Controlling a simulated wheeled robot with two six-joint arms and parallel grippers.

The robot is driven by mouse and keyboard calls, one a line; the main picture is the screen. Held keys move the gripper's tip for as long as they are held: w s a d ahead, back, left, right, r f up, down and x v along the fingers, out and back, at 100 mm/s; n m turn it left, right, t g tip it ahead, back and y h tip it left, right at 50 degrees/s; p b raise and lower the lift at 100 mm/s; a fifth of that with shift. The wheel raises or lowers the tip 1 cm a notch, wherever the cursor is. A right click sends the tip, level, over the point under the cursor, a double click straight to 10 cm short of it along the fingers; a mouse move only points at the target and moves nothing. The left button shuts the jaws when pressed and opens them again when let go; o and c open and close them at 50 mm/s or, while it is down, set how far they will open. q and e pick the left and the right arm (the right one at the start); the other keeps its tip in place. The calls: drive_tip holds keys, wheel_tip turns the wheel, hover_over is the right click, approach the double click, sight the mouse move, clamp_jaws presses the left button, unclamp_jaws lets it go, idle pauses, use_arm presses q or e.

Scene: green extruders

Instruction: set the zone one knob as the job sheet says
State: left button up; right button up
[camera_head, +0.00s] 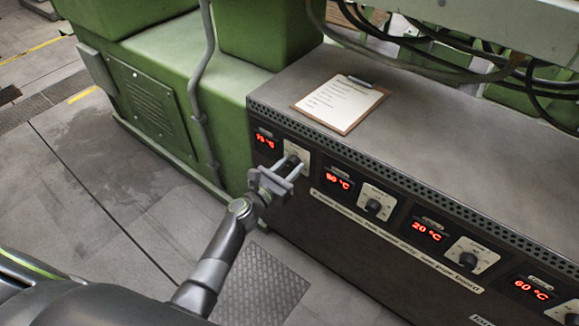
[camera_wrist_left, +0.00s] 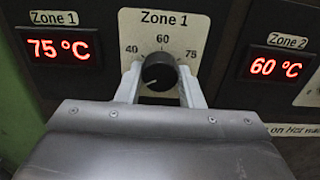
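The zone one knob (camera_wrist_left: 159,72) is round and black on a pale plate marked 40, 60 and 75. A small light mark shows at its lower left. The Zone 1 display (camera_wrist_left: 60,47) reads 75 °C in red. My left gripper (camera_wrist_left: 159,76) has one finger on each side of the knob, with narrow gaps visible. In the head view, my left gripper (camera_head: 292,170) is at the Zone 1 plate (camera_head: 298,152) and partly hides the knob. The job sheet (camera_head: 340,103) lies on a clipboard on the cabinet top; its writing is too small to read. My right gripper is out of view.
The Zone 2 display (camera_wrist_left: 275,66) reads 60 °C; its knob (camera_head: 373,206) is to the right. Further right are a 20 °C display (camera_head: 429,231), its knob (camera_head: 468,260), and a 60 °C display (camera_head: 533,289). Black cables (camera_head: 450,70) hang above the cabinet.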

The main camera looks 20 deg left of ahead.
use_arm(q)
drive_tip(key=c, duration=0.4)
drive_tip(key=shift+c, duration=0.2)
